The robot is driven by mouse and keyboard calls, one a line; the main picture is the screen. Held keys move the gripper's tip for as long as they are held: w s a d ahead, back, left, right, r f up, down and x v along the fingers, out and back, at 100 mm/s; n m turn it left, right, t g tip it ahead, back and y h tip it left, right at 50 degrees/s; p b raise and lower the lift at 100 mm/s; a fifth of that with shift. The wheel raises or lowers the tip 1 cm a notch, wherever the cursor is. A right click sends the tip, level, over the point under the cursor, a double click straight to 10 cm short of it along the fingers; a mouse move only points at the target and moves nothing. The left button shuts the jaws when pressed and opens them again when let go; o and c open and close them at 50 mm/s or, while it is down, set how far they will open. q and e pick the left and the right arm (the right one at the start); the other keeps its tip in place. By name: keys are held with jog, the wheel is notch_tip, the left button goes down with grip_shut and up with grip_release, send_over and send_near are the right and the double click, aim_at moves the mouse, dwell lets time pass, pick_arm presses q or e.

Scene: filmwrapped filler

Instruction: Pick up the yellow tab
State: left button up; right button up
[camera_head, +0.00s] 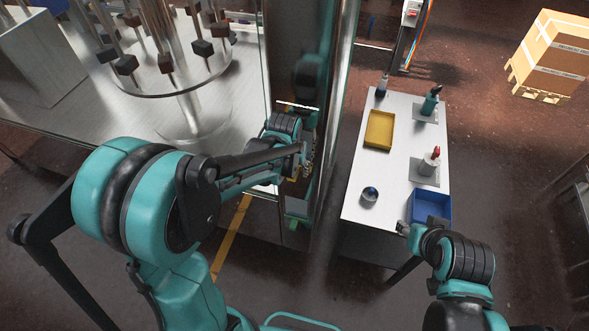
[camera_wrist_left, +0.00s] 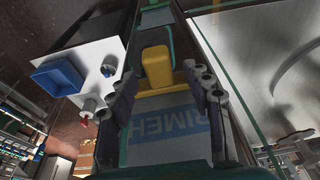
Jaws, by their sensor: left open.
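The yellow tab (camera_wrist_left: 157,67) is a rounded upright block in the middle of the left wrist view, on a grey surface with blue lettering. My left gripper (camera_wrist_left: 160,84) is open, with one finger on each side of the tab. Gaps show between the fingers and the tab, so I see no grip on it. In the head view my left gripper (camera_head: 301,165) reaches into the tall glass-sided machine, and the tab is too small to make out surely there. My right gripper (camera_head: 404,229) is near the front edge of the white table; its fingers are too small to read.
The white table (camera_head: 363,190) on the right holds a yellow tray (camera_head: 380,130), a blue bin (camera_head: 431,207), a small round pot (camera_head: 369,195) and bottles. The glass-sided machine (camera_head: 335,85) stands close around my left gripper. A boxed pallet (camera_head: 553,55) is at the far right.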

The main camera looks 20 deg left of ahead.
pick_arm(q)
jog(key=c, duration=1.1)
jog(key=shift+r, duration=0.1)
jog(key=shift+c, duration=0.2)
